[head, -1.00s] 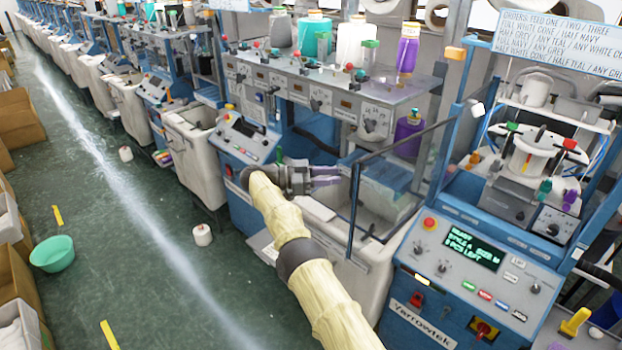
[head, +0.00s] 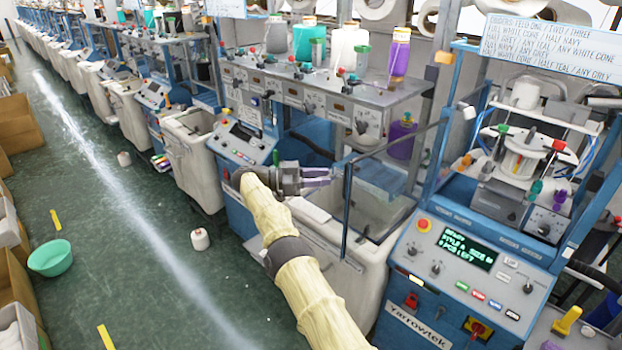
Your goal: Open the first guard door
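The guard door (head: 388,187) is a clear panel with a dark frame. It stands swung out from the knitting machine with the grey top shelf, left of the Yarrowtek control panel. Its upright free edge (head: 347,212) faces the aisle, and its far side meets a blue post. My gripper (head: 322,178) comes from the left, with its grey-purple fingers pointing right at the upper part of that edge. The fingertips are at or just beside the edge; I cannot tell whether they touch or hold it. The finger gap is too small to read.
A Yarrowtek control panel (head: 464,262) stands close on the right. A pale bin (head: 330,262) is below the door. Yarn cones, one purple (head: 399,58), stand on the shelf. On the aisle floor are a white cone (head: 200,239) and a green basin (head: 50,257). The aisle is otherwise mostly clear.

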